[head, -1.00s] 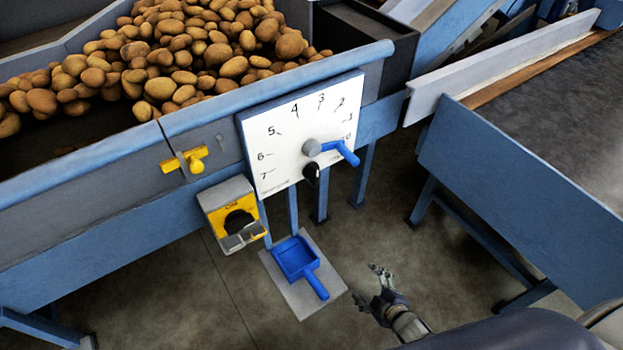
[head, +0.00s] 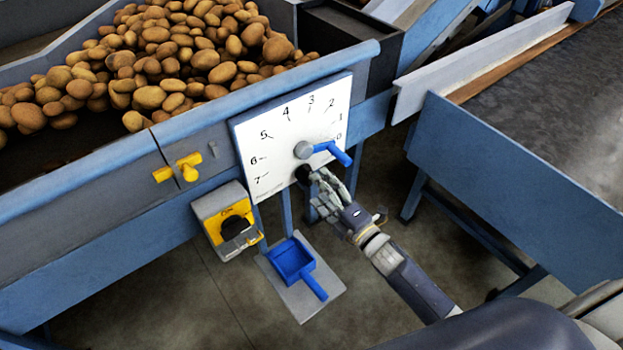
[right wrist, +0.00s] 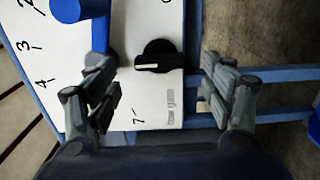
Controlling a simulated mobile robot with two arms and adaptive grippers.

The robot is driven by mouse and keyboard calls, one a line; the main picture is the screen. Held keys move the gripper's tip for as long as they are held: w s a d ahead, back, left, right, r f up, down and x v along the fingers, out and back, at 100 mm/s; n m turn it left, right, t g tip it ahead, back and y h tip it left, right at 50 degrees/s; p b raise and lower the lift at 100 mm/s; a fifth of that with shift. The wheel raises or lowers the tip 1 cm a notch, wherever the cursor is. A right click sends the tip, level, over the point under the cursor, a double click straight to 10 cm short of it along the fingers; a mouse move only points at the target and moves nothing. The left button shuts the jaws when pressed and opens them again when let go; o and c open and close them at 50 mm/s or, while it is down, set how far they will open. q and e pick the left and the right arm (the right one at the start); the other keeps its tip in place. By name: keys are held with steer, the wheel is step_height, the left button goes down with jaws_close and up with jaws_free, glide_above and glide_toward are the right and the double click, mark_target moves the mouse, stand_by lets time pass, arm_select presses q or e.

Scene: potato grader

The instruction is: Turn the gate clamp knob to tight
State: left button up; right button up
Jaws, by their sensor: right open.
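The black knob (head: 303,173) sits low on the white dial plate (head: 252,140), below the grey hub of the blue lever (head: 338,155). In the right wrist view the knob (right wrist: 158,50) is round with a raised bar and a pale pointer line toward the picture's left. My right gripper (head: 318,184) is open just in front of the plate's lower edge and partly covers the knob in the head view. In the right wrist view its fingers (right wrist: 160,85) stand either side of the knob, apart from it. My left gripper is not in view.
A yellow switch box (head: 232,222) hangs left of the plate, with a yellow handle (head: 188,166) above it. A blue scoop (head: 295,262) lies on a grey plate below. Potatoes (head: 160,60) fill the hopper behind. A blue-sided conveyor (head: 500,180) stands at right.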

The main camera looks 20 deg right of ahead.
mark_target(307, 175)
steer(key=shift+x, duration=2.15)
steer(key=c, duration=1.1)
